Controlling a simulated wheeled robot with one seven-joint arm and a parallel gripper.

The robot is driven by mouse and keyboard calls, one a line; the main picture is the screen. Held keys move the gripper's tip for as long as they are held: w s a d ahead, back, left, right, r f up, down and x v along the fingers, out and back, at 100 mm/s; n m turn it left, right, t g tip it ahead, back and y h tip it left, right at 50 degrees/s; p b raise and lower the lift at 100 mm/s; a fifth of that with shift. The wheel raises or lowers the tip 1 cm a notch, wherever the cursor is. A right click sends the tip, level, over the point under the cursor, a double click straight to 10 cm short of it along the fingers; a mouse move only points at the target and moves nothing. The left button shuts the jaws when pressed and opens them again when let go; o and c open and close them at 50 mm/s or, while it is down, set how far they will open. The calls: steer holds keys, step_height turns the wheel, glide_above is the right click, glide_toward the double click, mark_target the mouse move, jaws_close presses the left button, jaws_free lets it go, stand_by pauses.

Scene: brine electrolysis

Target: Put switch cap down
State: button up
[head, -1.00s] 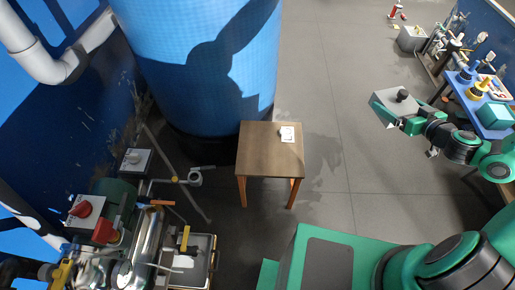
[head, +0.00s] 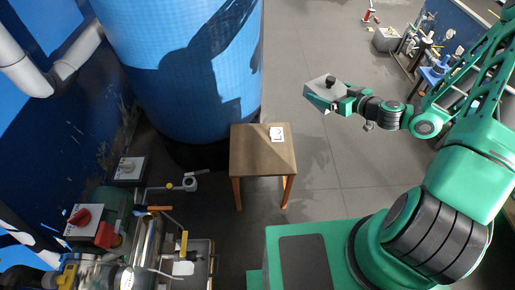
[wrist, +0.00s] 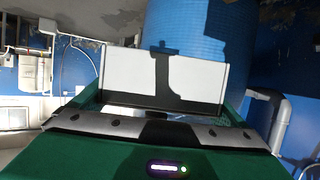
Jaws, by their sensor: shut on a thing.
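The switch cap (head: 322,90) is a light grey box-like cover with a black knob on top. My gripper (head: 340,102) is shut on it and holds it in the air, right of the small wooden table (head: 262,160) in the head view. In the wrist view, the pale face of the cap (wrist: 125,77) fills the space in front of the gripper, with a dark T-shaped shadow on it. The grip contact itself is partly hidden.
A large blue tank (head: 190,75) stands behind the table. At left are a grey switch box (head: 128,169), a red rotary knob (head: 81,216), pipes and a metal tray (head: 199,255). More equipment stands at far right (head: 387,39). Much of the tabletop and floor is clear.

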steer(key=s+a+f+n+g+y, duration=0.15)
steer(key=a+f, duration=0.35)
steer(key=a, duration=0.5)
steer(key=a+f+n+g+y, duration=0.25)
steer(key=a+f, duration=0.25)
steer(key=a, duration=0.6)
steer(key=s+a+f+n+g+y, duration=0.1)
steer(key=s+a+f+n, duration=0.1)
steer(key=s+a+f, duration=0.45)
steer(key=s+a+f+n+g+y, duration=0.1)
steer(key=s+a+f, duration=0.2)
steer(key=a, duration=0.7)
glide_above(249, 158)
steer(key=shift+g, duration=0.3)
step_height(249, 158, down, 7)
steer(key=shift+w+r, duration=0.1)
steer(key=shift+w, duration=0.05)
steer(key=shift+f, duration=1.95)
steer(key=o, duration=0.7)
steer(key=shift+f, duration=0.1)
steer(key=shift+o, duration=0.2)
